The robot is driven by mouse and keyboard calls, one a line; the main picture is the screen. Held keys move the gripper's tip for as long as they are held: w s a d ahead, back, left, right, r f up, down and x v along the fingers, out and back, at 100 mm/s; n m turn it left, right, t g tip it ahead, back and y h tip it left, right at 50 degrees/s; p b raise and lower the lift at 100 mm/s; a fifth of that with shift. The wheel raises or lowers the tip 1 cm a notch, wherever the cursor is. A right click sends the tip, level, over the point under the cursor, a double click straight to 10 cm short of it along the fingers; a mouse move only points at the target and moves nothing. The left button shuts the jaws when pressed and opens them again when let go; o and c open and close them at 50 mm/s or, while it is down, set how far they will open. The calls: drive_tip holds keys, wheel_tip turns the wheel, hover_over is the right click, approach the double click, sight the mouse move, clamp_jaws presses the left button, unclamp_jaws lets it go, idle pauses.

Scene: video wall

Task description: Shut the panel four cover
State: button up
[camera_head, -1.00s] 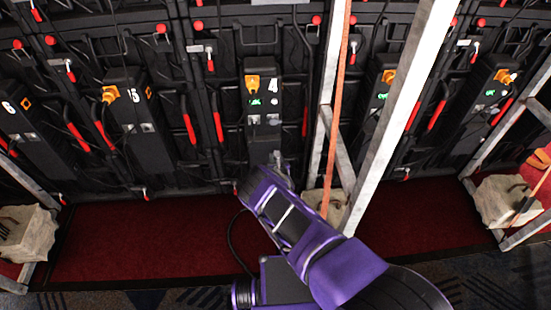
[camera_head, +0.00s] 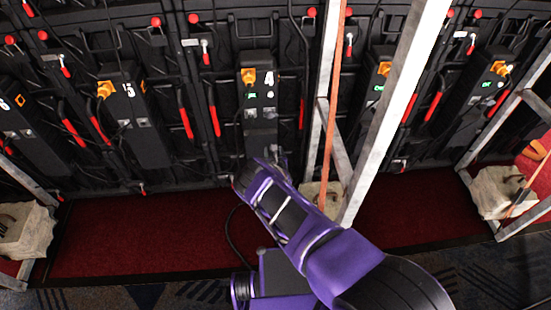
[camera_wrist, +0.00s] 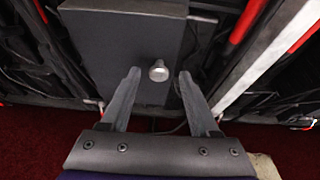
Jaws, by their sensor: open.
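The panel four box (camera_head: 258,110), dark grey and marked 4, stands upright on the wall in the head view, with an orange connector and a green-lit display near its top. In the wrist view a dark grey panel face (camera_wrist: 110,50) fills the upper middle, with a round metal knob (camera_wrist: 158,70) standing out from it. My gripper (camera_wrist: 158,74) is open, one finger to each side of the knob in the picture. Contact with the knob cannot be told. How far the cover stands open is unclear.
Pale metal posts (camera_head: 395,100) and an orange strap (camera_head: 336,100) rise just right of panel four. A pale weight block (camera_head: 320,195) sits at their foot. The panel five box (camera_head: 135,115) is to the left. Dark red carpet (camera_head: 140,235) lies clear below.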

drive_tip(key=p+v, duration=0.5)
drive_tip(key=v, duration=1.2)
drive_tip(key=shift+w+r, duration=0.15)
drive_tip(key=shift+w, duration=0.05)
